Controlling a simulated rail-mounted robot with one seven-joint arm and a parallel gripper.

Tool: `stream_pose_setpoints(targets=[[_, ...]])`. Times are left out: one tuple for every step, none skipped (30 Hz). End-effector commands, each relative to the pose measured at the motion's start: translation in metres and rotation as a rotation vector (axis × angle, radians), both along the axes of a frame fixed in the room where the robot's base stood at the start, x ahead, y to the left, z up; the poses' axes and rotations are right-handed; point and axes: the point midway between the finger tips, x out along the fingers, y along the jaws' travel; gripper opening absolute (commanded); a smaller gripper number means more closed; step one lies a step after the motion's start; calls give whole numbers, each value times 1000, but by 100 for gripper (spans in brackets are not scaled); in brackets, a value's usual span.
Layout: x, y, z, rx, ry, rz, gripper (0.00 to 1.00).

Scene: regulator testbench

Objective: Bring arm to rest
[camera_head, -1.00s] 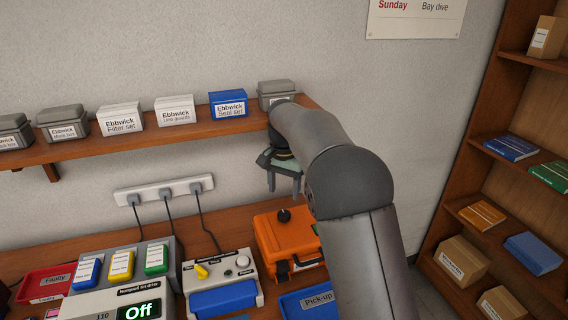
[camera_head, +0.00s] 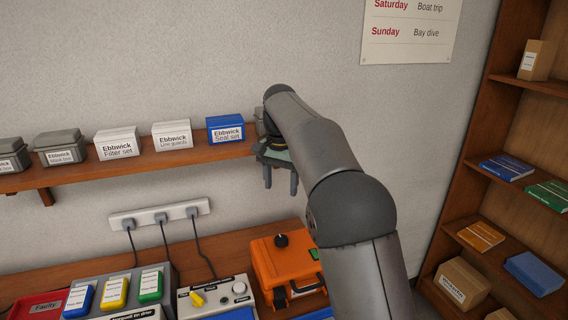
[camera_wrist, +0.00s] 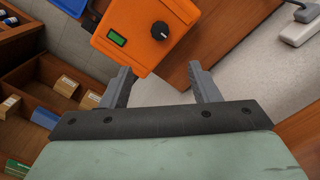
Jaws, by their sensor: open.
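My gripper (camera_head: 281,179) hangs in front of the wall shelf's right end, above the bench, with its fingers pointing down. In the wrist view its two fingers (camera_wrist: 160,85) stand apart with nothing between them. The orange case (camera_head: 285,268) with a black knob is on the bench below the gripper. In the wrist view the orange case (camera_wrist: 135,45) lies beyond the fingertips, apart from them. My arm hides part of the shelf's right end and the grey box there.
The wall shelf (camera_head: 160,161) carries several labelled boxes, including a blue Seal set box (camera_head: 225,128). A power strip (camera_head: 160,213) with plugged cables is below it. Coloured modules (camera_head: 115,291) and a red Faulty tray (camera_head: 35,305) sit on the bench. A bookcase (camera_head: 455,190) stands at right.

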Motion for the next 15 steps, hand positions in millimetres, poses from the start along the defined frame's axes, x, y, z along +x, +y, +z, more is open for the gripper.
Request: stream_pose_setpoints(targets=[[-5,-7,2,3,0,4,56],[-8,-12,3,5,-1,8,56],[-15,-20,4,8,-1,16,56],[-20,-28,5,12,-2,24,56],[-28,-36,6,15,-3,34,56],[-40,-48,6,20,-5,49,56],[-50,-58,6,23,-8,61,56],[-62,-67,6,26,-10,76,56],[-78,-79,3,29,-13,97,56],[-92,-88,1,32,-16,115,56],[-107,-96,-2,34,-20,133,56],[-128,-108,-7,35,-24,158,56],[-144,-116,-12,35,-27,178,56],[-161,-123,-18,35,-31,199,56],[-185,-132,-26,33,-36,229,56]])
